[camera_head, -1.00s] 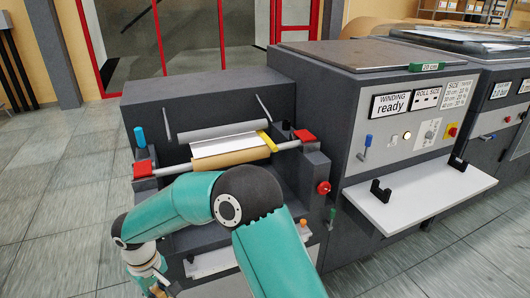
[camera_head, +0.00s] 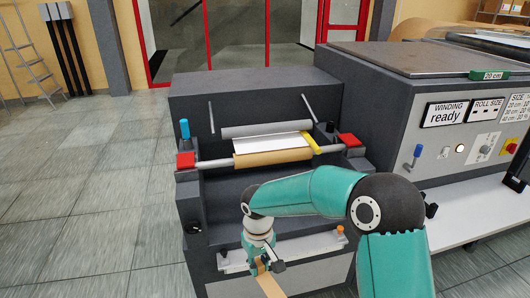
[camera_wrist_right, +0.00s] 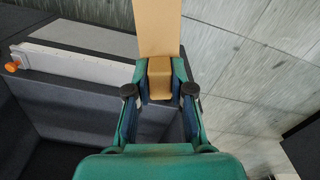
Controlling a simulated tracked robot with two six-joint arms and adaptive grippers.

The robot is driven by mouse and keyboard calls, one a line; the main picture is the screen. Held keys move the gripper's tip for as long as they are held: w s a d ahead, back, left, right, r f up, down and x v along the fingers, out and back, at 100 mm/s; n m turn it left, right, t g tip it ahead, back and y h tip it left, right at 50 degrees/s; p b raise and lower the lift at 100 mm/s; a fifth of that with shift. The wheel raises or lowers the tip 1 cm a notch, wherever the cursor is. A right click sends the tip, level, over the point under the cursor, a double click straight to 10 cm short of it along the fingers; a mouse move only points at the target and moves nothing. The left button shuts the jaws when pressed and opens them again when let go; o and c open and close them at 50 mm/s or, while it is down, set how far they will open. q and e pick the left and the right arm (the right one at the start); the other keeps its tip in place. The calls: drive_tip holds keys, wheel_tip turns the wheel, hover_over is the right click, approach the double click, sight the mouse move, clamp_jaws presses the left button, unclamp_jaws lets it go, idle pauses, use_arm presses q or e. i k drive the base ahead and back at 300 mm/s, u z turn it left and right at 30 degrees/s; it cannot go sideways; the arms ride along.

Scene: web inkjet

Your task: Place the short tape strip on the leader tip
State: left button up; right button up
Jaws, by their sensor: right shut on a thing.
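My right gripper (camera_head: 264,268) is shut on a tan tape strip (camera_head: 270,286) in front of the machine's lower ledge. In the right wrist view the strip (camera_wrist_right: 157,28) stands out beyond the fingertips (camera_wrist_right: 160,84), with a thicker tan block between the fingers. A white sheet (camera_head: 272,141) lies between a grey roller and a tan roll (camera_head: 272,158) on the machine, above and behind the gripper. I cannot tell for certain which edge is the leader tip. The strip is apart from the sheet and roll. My left gripper is out of view.
A bar with red end blocks (camera_head: 186,161) carries the roll. A yellow piece (camera_head: 312,143) sits at the sheet's right end. A pale ledge (camera_head: 318,245) runs along the machine's front. The winding cabinet (camera_head: 410,95) stands right; open floor (camera_head: 90,190) lies left.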

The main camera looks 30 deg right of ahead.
sight(273, 148)
drive_tip(key=z, duration=0.4)
drive_tip(key=i, duration=1)
drive_tip(key=u, duration=0.4)
